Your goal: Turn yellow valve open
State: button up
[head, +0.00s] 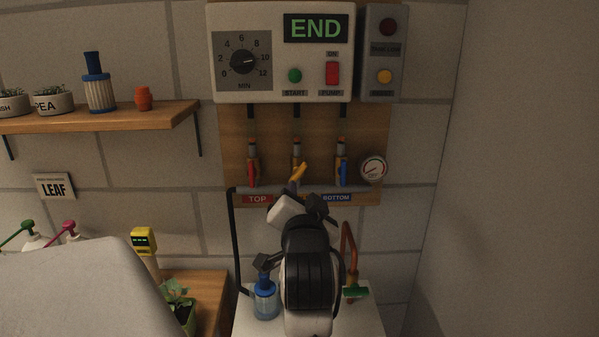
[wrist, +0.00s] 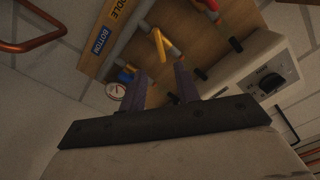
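The yellow valve (head: 298,172) is the middle of three on the wooden wall board. Its handle slants down-left in the head view. In the wrist view the yellow handle (wrist: 159,45) shows just beyond my fingertips, roughly between them in the picture. My gripper (wrist: 161,69) is open, with its two dark fingers apart and nothing visibly held. In the head view my wrist is just below the yellow valve and hides most of the fingers. I cannot tell whether a finger touches the handle.
The red valve (head: 253,173) is on the left and the blue valve (head: 342,173) on the right, both handles hanging down. A gauge (head: 373,168) is right of the blue valve. The timer box (head: 225,92) is above, reading END. A blue bottle (head: 265,301) stands below.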

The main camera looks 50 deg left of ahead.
aim_at(299, 175)
jog(key=p+x, duration=0.2)
jog(key=x, duration=0.6)
jog(key=shift+a+r, duration=0.1)
jog(key=shift+r, duration=0.05)
jog(key=shift+w+a+p, duration=0.35)
jog(key=shift+a, duration=0.2)
jog(key=shift+c, duration=0.4)
grip_shut()
